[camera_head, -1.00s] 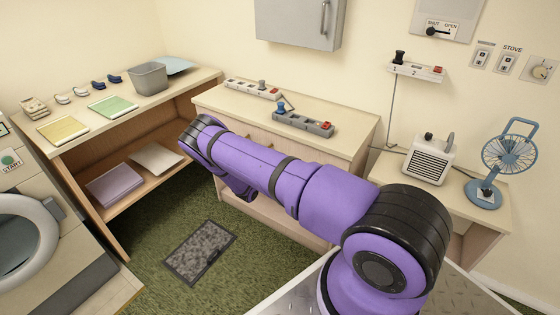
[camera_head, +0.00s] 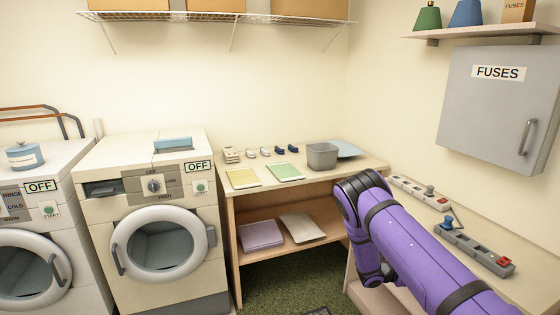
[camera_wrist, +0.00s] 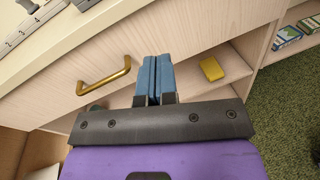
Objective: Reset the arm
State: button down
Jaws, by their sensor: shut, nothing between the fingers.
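My purple arm (camera_head: 415,245) reaches in from the lower right in the head view, in front of the low wooden cabinet with the power strips. My gripper (camera_wrist: 154,62) shows in the wrist view, its two blue fingers pressed together with nothing between them. It is in front of the cabinet's wooden drawer front, to the right of a brass handle (camera_wrist: 104,82); I cannot tell how near. In the head view the gripper is hidden behind the arm.
A yellow block (camera_wrist: 211,68) lies on the shelf below the drawer. Two power strips (camera_head: 473,249) lie on the cabinet top. A wooden shelf unit (camera_head: 228,215) holds a grey bin (camera_head: 322,155). Two washing machines (camera_head: 155,225) stand left. A grey fuse box (camera_head: 500,108) hangs at right.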

jog(key=s+a+r+m+g+y, duration=0.1)
jog(key=s+a+r+m+y, duration=0.2)
jog(key=r, duration=0.8)
jog(key=s+a+r+m+g+y, duration=0.1)
jog(key=s+r+m+g+y, duration=0.15)
jog(key=s+r+m, duration=0.65)
jog(key=s+a+r+g+y, duration=0.15)
jog(key=r+y, duration=0.25)
jog(key=r, duration=1)
jog(key=s+a+r+m+t+y, duration=0.1)
jog(key=s+a+r, duration=0.3)
jog(key=s, duration=0.5)
jog(key=s+a+r+m+t+y, duration=0.2)
jog(key=s+a+r+t+y, duration=0.2)
jog(key=s, duration=0.6)
jog(key=s+a+r+m+t+y, duration=0.2)
jog(key=s+a+r, duration=0.2)
jog(key=s+r, duration=0.3)
jog(key=shift+s+a+t, duration=0.3)
jog(key=shift+s+t, duration=0.1)
jog(key=shift+s, duration=0.85)
jog(key=shift+d+r+m, duration=0.1)
jog(key=shift+d+m, duration=0.05)
jog(key=shift+m, duration=0.15)
